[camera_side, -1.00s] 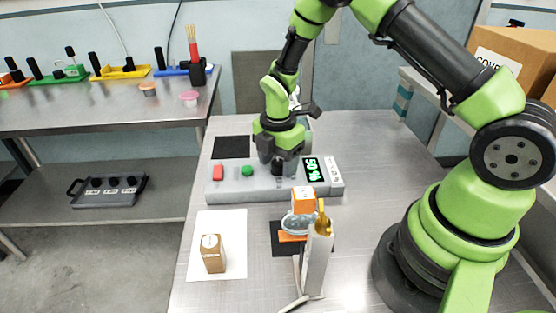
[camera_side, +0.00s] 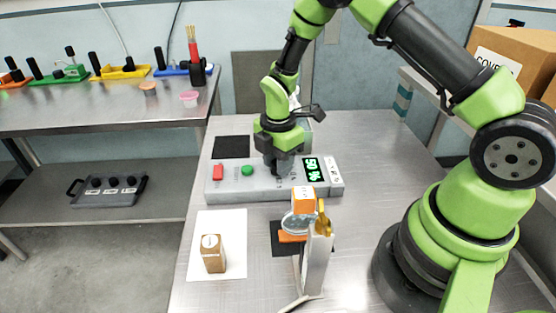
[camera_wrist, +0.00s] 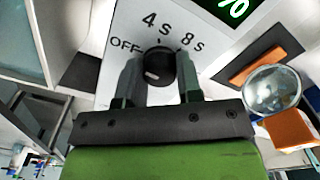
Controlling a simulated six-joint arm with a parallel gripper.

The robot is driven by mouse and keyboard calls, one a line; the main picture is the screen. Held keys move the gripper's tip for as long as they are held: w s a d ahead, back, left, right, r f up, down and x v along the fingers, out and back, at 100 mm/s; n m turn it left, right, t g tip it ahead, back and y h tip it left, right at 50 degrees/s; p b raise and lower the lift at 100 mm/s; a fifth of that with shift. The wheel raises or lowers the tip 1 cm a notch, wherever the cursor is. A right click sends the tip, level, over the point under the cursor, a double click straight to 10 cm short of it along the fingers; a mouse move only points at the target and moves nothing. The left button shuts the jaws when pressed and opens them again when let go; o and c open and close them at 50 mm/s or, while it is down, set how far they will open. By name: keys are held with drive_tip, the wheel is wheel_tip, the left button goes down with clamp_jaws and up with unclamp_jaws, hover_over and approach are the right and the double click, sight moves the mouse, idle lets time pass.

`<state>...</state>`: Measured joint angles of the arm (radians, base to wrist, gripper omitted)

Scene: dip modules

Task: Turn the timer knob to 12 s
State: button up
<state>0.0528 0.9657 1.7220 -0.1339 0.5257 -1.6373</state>
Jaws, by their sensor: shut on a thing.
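The black timer knob (camera_wrist: 160,66) sits on the light grey control box (camera_side: 228,186). In the wrist view, OFF, 4 s and 8 s are printed around the knob; I see no 12 s mark. A pale mark shows on the knob's lower left part, but which label the knob points to is hard to tell. My gripper (camera_wrist: 158,80) is shut on the knob, one finger on each side. In the side view my gripper (camera_side: 278,170) reaches down onto the box and mostly hides the knob.
The box carries a red button (camera_side: 218,172), a green button (camera_side: 247,170) and a lit green display (camera_side: 312,169). In front stand an orange block (camera_side: 304,199), a glass dish (camera_side: 297,224), a white stand (camera_side: 316,262) and a brown bottle (camera_side: 212,253) on white paper (camera_side: 238,222).

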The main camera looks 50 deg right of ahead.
drive_tip(key=m, duration=0.8)
drive_tip(key=shift+m, duration=0.4)
drive_tip(key=m, duration=0.4)
drive_tip(key=shift+m, duration=0.3)
drive_tip(key=m, duration=0.4)
drive_tip(key=shift+m, duration=0.3)
drive_tip(key=m, duration=0.3)
drive_tip(key=shift+m, duration=0.3)
drive_tip(key=m, duration=0.4)
drive_tip(key=shift+r, duration=0.1)
drive_tip(key=m, duration=0.5)
drive_tip(key=shift+m, duration=1.9)
